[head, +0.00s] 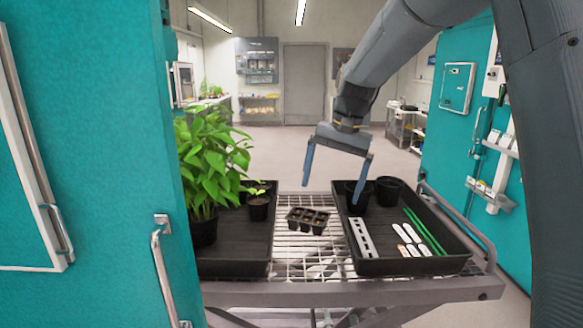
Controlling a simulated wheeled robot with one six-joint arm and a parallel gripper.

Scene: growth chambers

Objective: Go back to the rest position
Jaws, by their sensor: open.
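My gripper (335,180) hangs from my grey arm in the head view, its two blue fingers apart and pointing down. It is open, with nothing between the fingers. It is in front of the back part of a wire-rack cart (300,250). The right finger overlaps a black pot in the right tray in the picture; I cannot tell whether they touch.
The right black tray (405,266) holds two black pots (389,190), a grey perforated strip (361,238), white labels (412,249) and green sticks (425,229). A cell tray (308,219) lies mid-rack. The left tray (235,269) holds a large plant (210,160) and a seedling (258,205). Teal chamber walls flank both sides.

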